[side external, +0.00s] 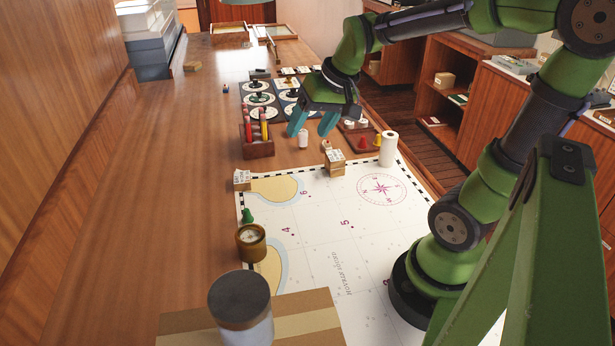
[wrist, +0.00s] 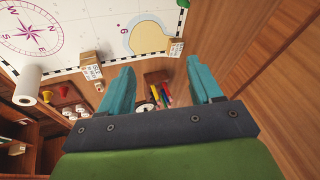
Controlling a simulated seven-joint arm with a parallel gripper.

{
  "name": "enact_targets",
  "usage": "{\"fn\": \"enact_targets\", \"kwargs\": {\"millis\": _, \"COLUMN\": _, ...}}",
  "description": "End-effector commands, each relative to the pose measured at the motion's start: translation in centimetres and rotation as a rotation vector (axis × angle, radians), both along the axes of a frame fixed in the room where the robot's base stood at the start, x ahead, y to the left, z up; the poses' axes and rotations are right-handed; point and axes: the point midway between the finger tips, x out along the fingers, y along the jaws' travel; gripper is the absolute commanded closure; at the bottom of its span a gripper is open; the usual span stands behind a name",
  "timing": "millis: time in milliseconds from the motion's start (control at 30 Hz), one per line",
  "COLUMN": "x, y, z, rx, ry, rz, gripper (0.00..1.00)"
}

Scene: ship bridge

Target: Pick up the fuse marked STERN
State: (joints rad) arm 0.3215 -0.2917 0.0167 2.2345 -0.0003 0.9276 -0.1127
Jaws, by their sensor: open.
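My gripper (side external: 312,124) is open and empty above the wooden table, its teal fingers pointing down; it also shows in the wrist view (wrist: 160,70). A small white cylinder (side external: 303,139), possibly a fuse, stands on the table just below the fingers in the side view. Several white pieces sit in a dark rack (side external: 355,125), also in the wrist view (wrist: 75,114). I cannot read STERN on any of them.
A wooden box of coloured pencils (side external: 258,149) stands left of my gripper. Wooden blocks with white labels (side external: 335,168) and a white roll (side external: 388,150) stand by the chart (side external: 320,225). Red and yellow cones (side external: 377,140) are to the right.

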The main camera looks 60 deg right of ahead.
Motion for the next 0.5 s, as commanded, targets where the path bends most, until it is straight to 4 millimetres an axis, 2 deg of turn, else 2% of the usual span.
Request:
{"fn": "enact_targets", "kwargs": {"millis": 33, "x": 1.6, "y": -2.3, "z": -0.5, "rx": -0.005, "ry": 0.027, "rz": -0.012, "gripper": 0.36}}
{"fn": "enact_targets", "kwargs": {"millis": 167, "x": 5.0, "y": -8.2, "z": -1.9, "rx": -0.027, "ry": 0.070, "rz": 0.012, "gripper": 0.36}}
{"fn": "enact_targets", "kwargs": {"millis": 200, "x": 5.9, "y": -10.1, "z": -2.4, "rx": -0.034, "ry": 0.081, "rz": 0.026, "gripper": 0.36}}
{"fn": "enact_targets", "kwargs": {"millis": 400, "x": 9.2, "y": -20.0, "z": -5.9, "rx": -0.080, "ry": 0.103, "rz": 0.152, "gripper": 0.36}}
{"fn": "enact_targets", "kwargs": {"millis": 500, "x": 10.2, "y": -23.9, "z": -7.3, "rx": -0.120, "ry": 0.093, "rz": 0.247, "gripper": 0.36}}
